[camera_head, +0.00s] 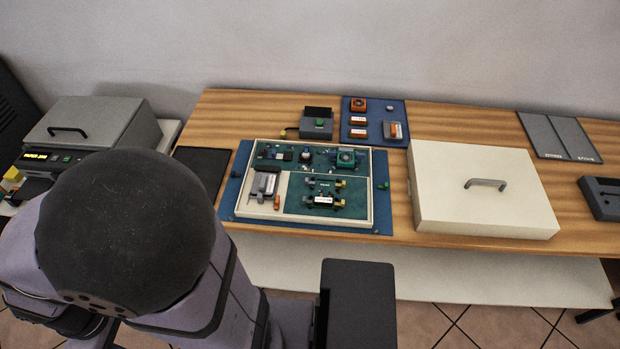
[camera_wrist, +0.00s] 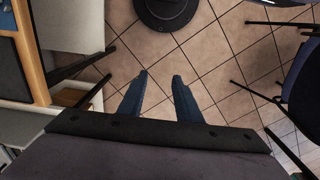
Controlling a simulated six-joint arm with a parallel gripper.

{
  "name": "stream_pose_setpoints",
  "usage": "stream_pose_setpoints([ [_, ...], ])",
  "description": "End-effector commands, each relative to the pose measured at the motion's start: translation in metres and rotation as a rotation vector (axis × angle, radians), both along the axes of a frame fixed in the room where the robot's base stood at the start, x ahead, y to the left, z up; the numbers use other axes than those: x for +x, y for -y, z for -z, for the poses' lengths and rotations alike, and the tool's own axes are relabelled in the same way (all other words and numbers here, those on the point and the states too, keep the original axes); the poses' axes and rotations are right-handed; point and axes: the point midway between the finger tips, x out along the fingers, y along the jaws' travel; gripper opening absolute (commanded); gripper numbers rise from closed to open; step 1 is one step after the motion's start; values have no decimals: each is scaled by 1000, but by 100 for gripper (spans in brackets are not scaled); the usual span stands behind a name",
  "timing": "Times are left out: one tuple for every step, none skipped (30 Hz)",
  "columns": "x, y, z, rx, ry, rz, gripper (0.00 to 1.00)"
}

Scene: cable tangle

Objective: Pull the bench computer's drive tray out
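An open shallow cream case, which looks like the bench computer (camera_head: 378,205), lies on a blue mat with green circuit boards inside. In its lower left part sits a grey metal unit (camera_head: 265,187), probably the drive tray, with a small orange piece (camera_head: 277,202) at its right side. The unit is too small to make out its catch. My gripper (camera_wrist: 160,87) is open and empty in the wrist view, its two blue fingers apart over tiled floor. It is away from the case. In the head view my arm hides the lower left, and the fingers cannot be seen.
A large cream cover (camera_head: 480,205) with a grey handle lies right of the case. A blue mat (camera_head: 375,108) with small orange and white parts and a dark box (camera_head: 316,123) lie behind. A grey machine (camera_head: 95,125) stands left. A dark pad (camera_head: 203,165) lies beside the case.

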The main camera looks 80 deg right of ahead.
Motion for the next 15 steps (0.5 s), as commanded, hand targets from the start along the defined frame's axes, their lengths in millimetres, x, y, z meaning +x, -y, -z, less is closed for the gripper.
stream_pose_setpoints([
  [1,1,0,0,-1,3,20],
  [2,2,-1,0,-2,8,20],
  [3,4,-1,0,-4,18,20],
  [5,6,-2,1,-7,29,20],
  [7,9,-3,1,-11,44,20],
  [12,14,-4,2,-15,68,20],
  [16,19,-5,3,-21,92,20],
  [20,25,-7,4,-28,118,20],
  [26,35,-9,6,-37,159,20],
  [31,43,-11,8,-46,194,20],
  [36,53,-13,10,-54,232,20],
  [42,68,-15,15,-67,288,20],
  [47,81,-17,19,-77,331,20],
  [50,94,-18,23,-88,377,20],
  [55,113,-20,30,-103,441,20],
])
